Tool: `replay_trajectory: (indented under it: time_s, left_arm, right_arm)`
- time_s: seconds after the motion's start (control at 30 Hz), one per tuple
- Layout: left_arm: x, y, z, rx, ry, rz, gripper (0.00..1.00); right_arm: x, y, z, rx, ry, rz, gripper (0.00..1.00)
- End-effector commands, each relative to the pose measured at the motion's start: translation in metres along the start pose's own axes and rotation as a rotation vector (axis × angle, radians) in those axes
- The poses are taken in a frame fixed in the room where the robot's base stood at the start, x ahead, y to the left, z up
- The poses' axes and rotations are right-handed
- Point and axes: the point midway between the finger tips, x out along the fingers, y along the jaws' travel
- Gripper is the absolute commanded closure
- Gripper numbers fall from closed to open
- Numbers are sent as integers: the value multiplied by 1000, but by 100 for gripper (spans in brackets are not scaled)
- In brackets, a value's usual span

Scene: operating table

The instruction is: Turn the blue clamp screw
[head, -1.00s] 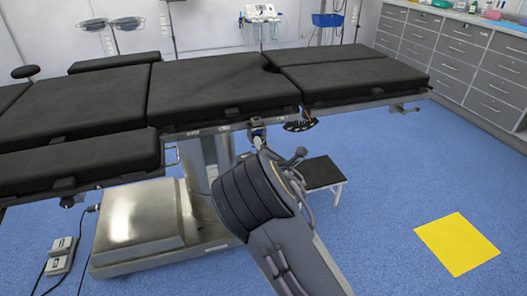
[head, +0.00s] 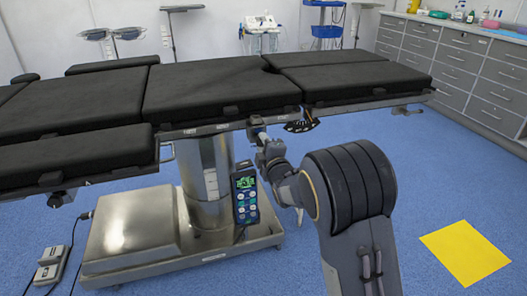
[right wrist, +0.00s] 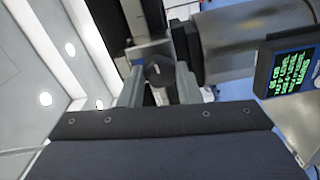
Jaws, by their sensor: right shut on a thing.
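A small clamp (head: 255,121) with a blue part sits on the side rail under the operating table's edge in the head view. My right gripper (head: 263,136) is up against it from below and in front. In the right wrist view, a dark knob (right wrist: 158,72) of the clamp lies between the two grey fingers of my right gripper (right wrist: 160,88), which is shut on it. The blue of the screw does not show clearly there, and the fingers hide part of it. My left gripper is not in view.
The black-padded operating table (head: 215,90) stands on a metal column and base (head: 130,225). A handset with a green display (head: 245,198) hangs beside the column, close to my right arm. A yellow sheet (head: 466,252) lies on open blue floor at the right.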

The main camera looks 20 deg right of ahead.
Motion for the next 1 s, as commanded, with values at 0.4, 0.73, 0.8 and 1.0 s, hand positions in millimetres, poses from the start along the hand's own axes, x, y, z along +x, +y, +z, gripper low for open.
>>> replay_trajectory:
  time_s: [0.4,0.73,0.8,1.0]
  left_arm:
    - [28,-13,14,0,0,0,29]
    - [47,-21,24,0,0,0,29]
    - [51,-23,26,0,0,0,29]
    - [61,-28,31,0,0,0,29]
  right_arm:
    - [0,-4,1,399,-1,0,92]
    - [0,-4,1,713,-1,0,92]
    - [0,-4,1,780,-1,0,92]
    - [0,-4,1,969,-1,0,92]
